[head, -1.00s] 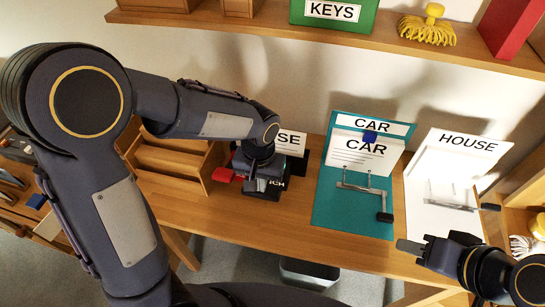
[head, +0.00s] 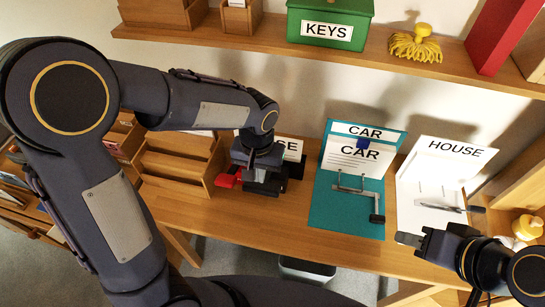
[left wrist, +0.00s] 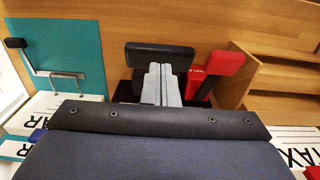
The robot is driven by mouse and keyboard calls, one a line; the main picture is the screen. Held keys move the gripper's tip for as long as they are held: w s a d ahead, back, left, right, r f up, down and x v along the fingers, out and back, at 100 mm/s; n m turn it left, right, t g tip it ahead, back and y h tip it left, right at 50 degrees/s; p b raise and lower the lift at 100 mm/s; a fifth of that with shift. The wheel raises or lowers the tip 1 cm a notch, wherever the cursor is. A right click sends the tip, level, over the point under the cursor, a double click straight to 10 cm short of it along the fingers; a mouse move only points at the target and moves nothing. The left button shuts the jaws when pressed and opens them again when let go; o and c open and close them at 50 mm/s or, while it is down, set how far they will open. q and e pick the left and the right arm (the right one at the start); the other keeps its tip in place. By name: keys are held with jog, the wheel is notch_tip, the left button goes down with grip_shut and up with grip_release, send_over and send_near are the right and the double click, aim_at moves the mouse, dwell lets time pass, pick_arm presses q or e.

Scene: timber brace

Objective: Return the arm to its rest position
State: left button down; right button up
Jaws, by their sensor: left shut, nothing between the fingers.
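My left arm comes in from the left in the head view and bends down to the table. My left gripper (head: 262,182) is low over a black object there, and part of it is hidden by my wrist. In the left wrist view my left gripper's pale grey fingers (left wrist: 160,88) are together with nothing between them. They overlap the black object (left wrist: 160,55), beside a red-ended tool (left wrist: 222,68); contact cannot be told. The red part (head: 228,180) also shows in the head view. My right gripper (head: 408,239) is at the lower right, by the table's front edge; its finger gap is unclear.
A wooden sorter (head: 180,160) stands left.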

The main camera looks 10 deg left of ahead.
pick_arm(q)
jog(key=s+a+r+n+t+h, duration=0.1)
jog(key=s+a+r+t+h, duration=0.1)
jog(key=s+a+r, duration=0.2)
jog(key=s+a+r+n+t+h, duration=0.1)
jog(key=s+a+r+t, duration=0.2)
jog(key=s, duration=0.8)
notch_tip(320, 180, up, 3)
jog(key=shift+a+f+t+h, duration=0.1)
jog(key=shift+a+t+h, duration=0.25)
jog(key=shift+a, duration=0.75)
